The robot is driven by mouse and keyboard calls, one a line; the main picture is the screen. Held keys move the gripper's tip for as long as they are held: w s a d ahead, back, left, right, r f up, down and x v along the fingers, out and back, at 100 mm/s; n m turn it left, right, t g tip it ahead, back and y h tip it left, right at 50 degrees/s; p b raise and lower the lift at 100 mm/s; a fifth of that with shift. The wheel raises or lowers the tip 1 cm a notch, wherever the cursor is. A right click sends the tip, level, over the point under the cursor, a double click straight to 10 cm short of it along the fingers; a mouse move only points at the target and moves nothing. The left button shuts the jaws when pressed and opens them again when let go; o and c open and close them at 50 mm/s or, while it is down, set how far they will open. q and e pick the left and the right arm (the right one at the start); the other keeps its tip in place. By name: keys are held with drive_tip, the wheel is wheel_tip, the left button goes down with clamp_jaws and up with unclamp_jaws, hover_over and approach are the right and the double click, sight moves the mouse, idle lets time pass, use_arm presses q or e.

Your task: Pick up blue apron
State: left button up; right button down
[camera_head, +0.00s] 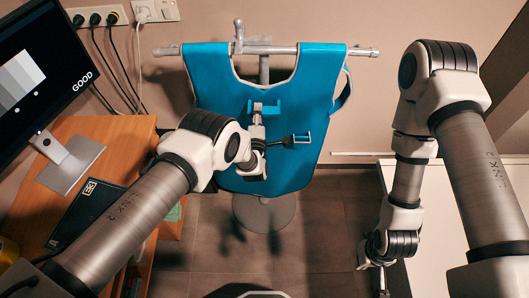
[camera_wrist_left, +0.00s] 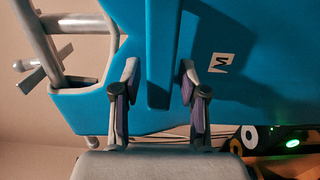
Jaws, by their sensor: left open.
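The blue apron (camera_head: 225,90) hangs from the shoulders on a grey stand, with a light edge at its neck. It also fills much of the left wrist view (camera_wrist_left: 245,25), with a white label marked M. My left gripper (camera_head: 282,122) is open in front of the apron's middle. In the left wrist view, my left gripper's fingers (camera_wrist_left: 158,88) stand on either side of a raised blue band on the apron. A gap shows on both sides of the band. My right gripper (camera_head: 381,280) points down at the lower right, and its fingers are too small to read.
The grey crossbar (camera_head: 170,50) spans the wall side, above a round floor base (camera_head: 265,212). A wooden desk (camera_head: 115,140) with a monitor (camera_head: 35,60) stands at the left. A white table (camera_head: 425,240) is at the right. Cables hang from wall sockets (camera_head: 155,10).

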use_arm(q)
drive_tip(key=shift+w+d+f+b, duration=0.1)
drive_tip(key=shift+w+f+b, duration=0.1)
drive_tip(key=shift+w+b, duration=0.45)
drive_tip(key=shift+w+f+b, duration=0.2)
drive_tip(key=shift+w+b, duration=0.35)
drive_tip(key=shift+b, duration=0.05)
drive_tip(key=shift+w+r, duration=0.35)
clamp_jaws()
drive_tip(key=shift+w+r, duration=0.1)
drive_tip(key=shift+r, duration=0.05)
use_arm(e)
wheel_tip(320, 180, down, 4)
drive_tip(key=shift+r, duration=0.1)
